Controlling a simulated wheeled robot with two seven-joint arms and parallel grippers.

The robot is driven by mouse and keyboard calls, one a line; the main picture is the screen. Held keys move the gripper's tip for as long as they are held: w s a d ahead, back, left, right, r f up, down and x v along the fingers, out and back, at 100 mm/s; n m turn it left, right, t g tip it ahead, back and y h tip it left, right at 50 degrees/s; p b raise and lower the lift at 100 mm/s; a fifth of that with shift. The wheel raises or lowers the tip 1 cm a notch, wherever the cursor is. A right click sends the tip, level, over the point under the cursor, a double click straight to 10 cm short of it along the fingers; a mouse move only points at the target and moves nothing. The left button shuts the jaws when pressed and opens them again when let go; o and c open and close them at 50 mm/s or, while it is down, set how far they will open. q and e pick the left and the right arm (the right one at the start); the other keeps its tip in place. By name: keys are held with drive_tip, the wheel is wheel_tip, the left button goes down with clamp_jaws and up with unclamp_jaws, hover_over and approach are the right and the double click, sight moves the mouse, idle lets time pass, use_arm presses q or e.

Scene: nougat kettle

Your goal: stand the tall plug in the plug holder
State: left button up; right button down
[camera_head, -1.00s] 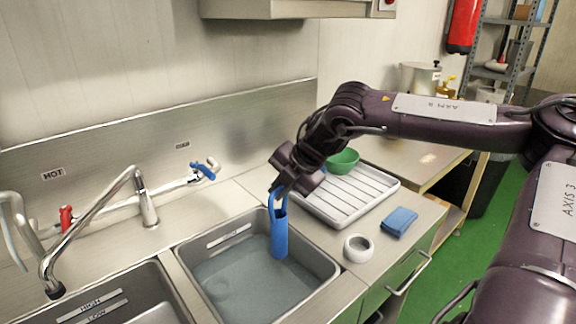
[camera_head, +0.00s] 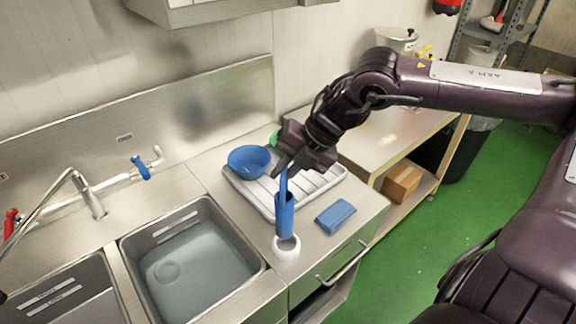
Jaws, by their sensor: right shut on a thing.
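The tall plug (camera_head: 284,214) is a blue upright cylinder with a thin blue handle on top. My right gripper (camera_head: 284,172) is shut on that handle and holds the plug upright. The plug holder (camera_head: 286,249) is a white ring on the steel counter, right of the sink. The plug's lower end overlaps the ring's opening in this view. I cannot tell whether it is inside the ring or just above it. My left gripper is not in view.
A white drying tray (camera_head: 318,187) with a blue bowl (camera_head: 249,160) lies behind the plug, and a green bowl (camera_head: 275,139) is partly hidden by my gripper. A blue sponge (camera_head: 335,216) lies right of the holder. The sink basin (camera_head: 190,262) is to the left.

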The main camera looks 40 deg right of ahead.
sight(288, 193)
drive_tip(key=shift+d+f+b, duration=0.2)
drive_tip(key=shift+f+b, duration=0.1)
drive_tip(key=shift+f, duration=0.35)
drive_tip(key=shift+d+f+b, duration=0.15)
drive_tip(key=shift+f+b, duration=0.15)
drive_tip(key=shift+f, duration=0.35)
drive_tip(key=shift+a+f+b, duration=0.15)
drive_tip(key=shift+f+b, duration=0.75)
drive_tip(key=shift+b, duration=0.05)
drive_tip(key=shift+f+b, duration=0.85)
drive_tip(key=shift+f, duration=0.05)
drive_tip(key=shift+f+b, duration=0.6)
drive_tip(key=shift+b, duration=0.05)
drive_tip(key=c, duration=1.4)
unclamp_jaws()
drive_tip(key=shift+r, duration=0.1)
drive_tip(key=v, duration=0.5)
drive_tip(key=shift+b, duration=0.35)
drive_tip(key=shift+b+v, duration=0.35)
drive_tip(key=shift+v, duration=1.05)
